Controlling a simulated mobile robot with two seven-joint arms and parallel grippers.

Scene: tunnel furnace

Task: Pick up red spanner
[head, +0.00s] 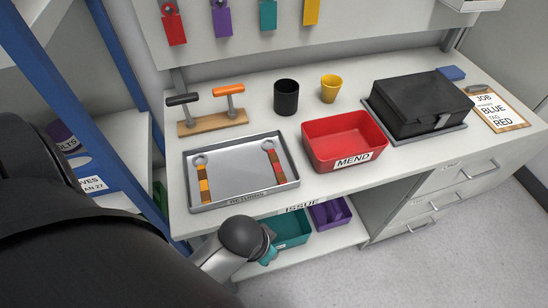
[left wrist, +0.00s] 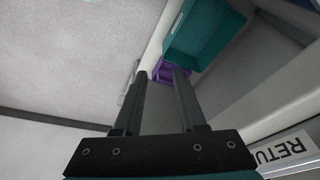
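A silver tray (head: 238,171) on the bench holds two spanners with grey ring heads. The right spanner (head: 275,165) has a red section on its brown handle, and the left spanner (head: 203,182) has a yellow-orange section. Both lie apart, heads toward the back. My left gripper (left wrist: 161,73) shows in the left wrist view, its two dark fingers apart with nothing between them. In the head view its fingers are hidden; my grey wrist with a dark cap is in front of the bench, below the tray's front edge. My right gripper is not in view.
Right of the tray stand a red MEND bin (head: 345,141) and a black box (head: 418,103). Behind are a wooden handle rack (head: 212,122), black cup (head: 286,97) and yellow cup (head: 331,88). Teal (head: 291,230) and purple (head: 330,212) bins sit on the shelf below.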

